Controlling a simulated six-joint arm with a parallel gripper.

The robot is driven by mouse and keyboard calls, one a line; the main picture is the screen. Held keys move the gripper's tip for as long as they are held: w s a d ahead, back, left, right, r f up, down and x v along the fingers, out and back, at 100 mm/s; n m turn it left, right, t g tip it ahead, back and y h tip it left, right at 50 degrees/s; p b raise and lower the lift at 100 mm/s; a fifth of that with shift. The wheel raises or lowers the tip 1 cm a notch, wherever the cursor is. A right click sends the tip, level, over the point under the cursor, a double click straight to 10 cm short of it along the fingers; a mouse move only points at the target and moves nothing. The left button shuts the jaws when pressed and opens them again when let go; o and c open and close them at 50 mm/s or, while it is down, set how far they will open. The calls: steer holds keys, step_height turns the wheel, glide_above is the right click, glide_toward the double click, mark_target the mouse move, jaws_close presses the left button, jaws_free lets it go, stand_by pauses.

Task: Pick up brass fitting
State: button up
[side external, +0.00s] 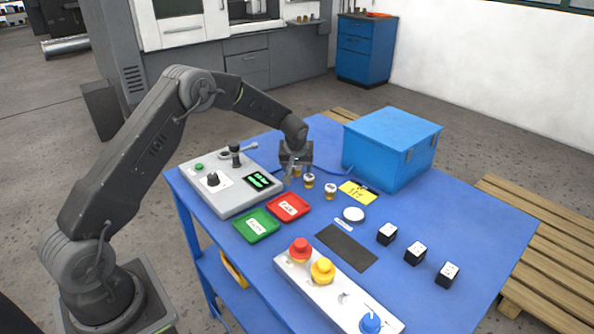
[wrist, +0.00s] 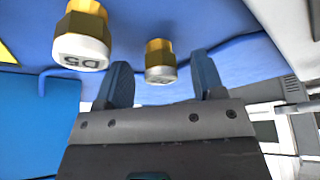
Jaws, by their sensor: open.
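Several small brass fittings with white caps stand in a group on the blue table. In the side view one brass fitting (side external: 297,171) is partly hidden by my gripper (side external: 296,174), and two others (side external: 309,181) (side external: 330,191) stand to its right. In the wrist view my gripper (wrist: 160,62) is open, with one dark finger on each side of a brass fitting (wrist: 159,48). A gap shows between the fitting and each finger. A second fitting (wrist: 82,30), marked "D5" on its white cap, lies outside the fingers to the left.
A grey control box (side external: 232,185) with a lever stands left of my gripper. A blue case (side external: 392,148) stands to the right. Red (side external: 288,207) and green (side external: 256,225) trays, a yellow label (side external: 358,191) and a white disc (side external: 354,214) lie in front. Black cubes (side external: 415,252) are farther right.

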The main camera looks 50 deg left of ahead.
steer(key=shift+c, duration=0.2)
steer(key=c, duration=1)
steer(key=shift+r, duration=0.1)
